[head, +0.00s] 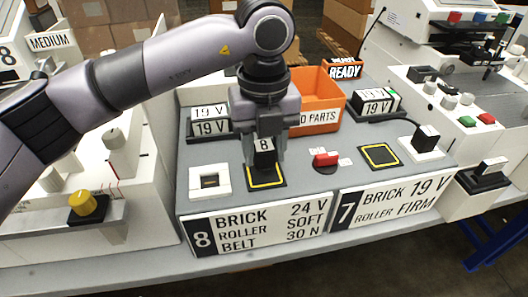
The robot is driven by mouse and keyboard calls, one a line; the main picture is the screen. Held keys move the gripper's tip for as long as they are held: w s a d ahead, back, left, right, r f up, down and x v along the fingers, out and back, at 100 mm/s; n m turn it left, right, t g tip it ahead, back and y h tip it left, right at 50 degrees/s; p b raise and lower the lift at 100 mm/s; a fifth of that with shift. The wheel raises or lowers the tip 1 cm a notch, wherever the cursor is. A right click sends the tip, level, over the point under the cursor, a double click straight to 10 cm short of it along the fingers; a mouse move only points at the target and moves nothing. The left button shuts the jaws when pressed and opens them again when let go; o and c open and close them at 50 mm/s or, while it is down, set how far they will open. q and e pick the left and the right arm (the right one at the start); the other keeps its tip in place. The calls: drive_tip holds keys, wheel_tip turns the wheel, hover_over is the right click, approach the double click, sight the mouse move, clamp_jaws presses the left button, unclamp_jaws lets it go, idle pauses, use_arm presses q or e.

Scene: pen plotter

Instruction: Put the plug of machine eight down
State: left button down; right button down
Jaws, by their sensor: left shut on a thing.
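The plug of machine eight (264,144) is a black block with a white label reading 8. My left gripper (264,152) is shut on it, pointing straight down. The plug is upright over the left black pad with a yellow border (267,180). I cannot tell whether its bottom touches the pad. The white socket (209,181) to the left of the pad has nothing in it. The sign of machine eight (258,228) reads brick, roller, belt, 24 V, soft, 30 N. My right gripper is not in view.
A red switch (326,160) stands right of the pad. A second yellow-bordered pad (379,156) is empty. A black plug (426,137) stands in the right socket. Black 19 V bricks (210,128) (377,107) and an orange parts bin (317,90) stand behind.

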sight(264, 145)
use_arm(q)
drive_tip(key=shift+f, duration=0.95)
drive_tip(key=c, duration=0.6)
unclamp_jaws()
drive_tip(key=shift+r, duration=0.1)
wheel_tip(264, 145, up, 12)
drive_tip(key=shift+r, duration=0.1)
